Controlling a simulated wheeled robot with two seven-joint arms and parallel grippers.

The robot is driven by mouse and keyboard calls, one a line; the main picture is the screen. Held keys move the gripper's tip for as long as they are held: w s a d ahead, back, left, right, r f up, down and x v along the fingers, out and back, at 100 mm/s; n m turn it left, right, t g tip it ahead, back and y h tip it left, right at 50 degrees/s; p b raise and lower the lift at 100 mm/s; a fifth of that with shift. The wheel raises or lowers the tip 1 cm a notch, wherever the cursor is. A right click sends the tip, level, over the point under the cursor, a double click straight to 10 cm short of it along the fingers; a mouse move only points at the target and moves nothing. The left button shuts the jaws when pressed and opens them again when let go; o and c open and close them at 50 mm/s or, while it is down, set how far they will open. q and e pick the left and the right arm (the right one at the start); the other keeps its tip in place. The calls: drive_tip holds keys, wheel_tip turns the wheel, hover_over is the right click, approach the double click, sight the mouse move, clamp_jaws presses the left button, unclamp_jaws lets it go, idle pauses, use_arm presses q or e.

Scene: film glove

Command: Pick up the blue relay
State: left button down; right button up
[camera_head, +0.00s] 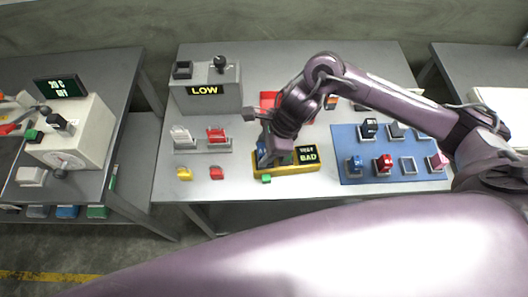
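My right arm reaches in from the right. Its gripper (270,150) points down at the left end of a yellow tester (294,168), whose small screen reads BAD. A blue relay (262,157) shows at the gripper, at the tester's left end. The fingers are small and partly hidden by the wrist, so I cannot tell whether they are closed on it. My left gripper is out of view.
The blue mat (432,173) also holds a red relay (384,162) and a pink one (437,160). A grey box (205,103) reading LOW stands at the back left. Red and yellow pieces lie before a small rack (203,150).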

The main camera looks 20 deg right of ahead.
drive_tip(key=c, duration=0.6)
drive_tip(key=shift+r, duration=0.1)
drive_tip(key=shift+c, duration=0.2)
